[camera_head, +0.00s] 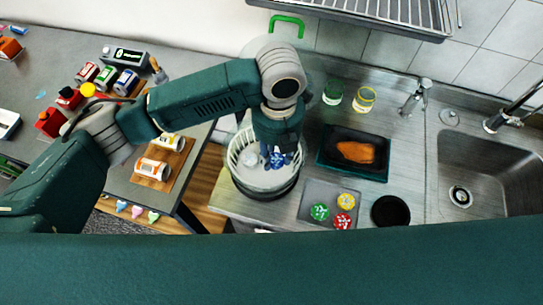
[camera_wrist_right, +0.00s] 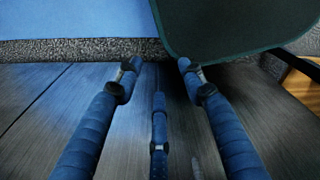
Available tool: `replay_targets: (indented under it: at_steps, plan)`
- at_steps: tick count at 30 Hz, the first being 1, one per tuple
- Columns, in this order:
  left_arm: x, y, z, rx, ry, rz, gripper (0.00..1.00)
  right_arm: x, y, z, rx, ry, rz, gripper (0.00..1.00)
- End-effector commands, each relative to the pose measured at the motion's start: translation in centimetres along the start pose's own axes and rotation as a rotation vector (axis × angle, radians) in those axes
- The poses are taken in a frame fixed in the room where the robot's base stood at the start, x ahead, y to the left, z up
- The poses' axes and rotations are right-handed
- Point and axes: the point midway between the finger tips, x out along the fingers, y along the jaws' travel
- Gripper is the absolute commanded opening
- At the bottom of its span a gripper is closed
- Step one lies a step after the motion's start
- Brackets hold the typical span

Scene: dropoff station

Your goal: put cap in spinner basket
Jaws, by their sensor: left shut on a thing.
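The spinner basket (camera_head: 238,178) is a round white slotted bowl with a dark lower rim, at the counter's left end in the head view. My left gripper (camera_head: 277,158) points down into the basket's opening from above. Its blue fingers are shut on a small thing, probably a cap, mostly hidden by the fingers. I cannot tell whether it touches the basket floor. A green cap (camera_head: 320,212), a yellow cap (camera_head: 346,201) and a red cap (camera_head: 342,221) lie on a grey tray (camera_head: 312,190). My right gripper (camera_wrist_right: 159,75) is open and empty in the right wrist view.
A dark tray (camera_head: 327,163) with an orange piece lies right of the basket. Two glass jars (camera_head: 348,97) stand behind it, and a black round dish (camera_head: 390,211) in front. The sink (camera_head: 490,165) is at right.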

Motion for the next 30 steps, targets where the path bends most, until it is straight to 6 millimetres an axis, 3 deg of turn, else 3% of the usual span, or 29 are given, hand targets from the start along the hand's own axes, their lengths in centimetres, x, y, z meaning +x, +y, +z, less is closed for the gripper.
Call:
replay_targets:
  at_steps: [6, 17, 18, 19, 30]
  plan:
    - [2.6, 0.0, -0.1, 0.0, 0.002, 0.0, 0.26, -0.7, 0.7, 0.6, -0.002, -0.01, 0.008, 0.4]
    - [3.1, 0.0, 0.0, -0.001, 0.001, 0.001, 0.26, -0.5, 1.1, 0.8, 0.001, -0.013, 0.012, 0.4]
    - [3.0, 0.0, 0.0, 0.0, 0.001, 0.001, 0.4, -0.5, 1.1, 0.8, 0.001, -0.013, 0.012, 0.4]
    - [3.0, 0.0, 0.0, 0.0, 0.001, 0.001, 0.42, -0.5, 1.1, 0.8, 0.001, -0.013, 0.012, 0.4]
    - [2.4, 0.0, 0.0, 0.0, 0.0, -0.001, 0.42, -0.7, 1.0, 0.8, 0.001, -0.013, 0.011, 0.4]
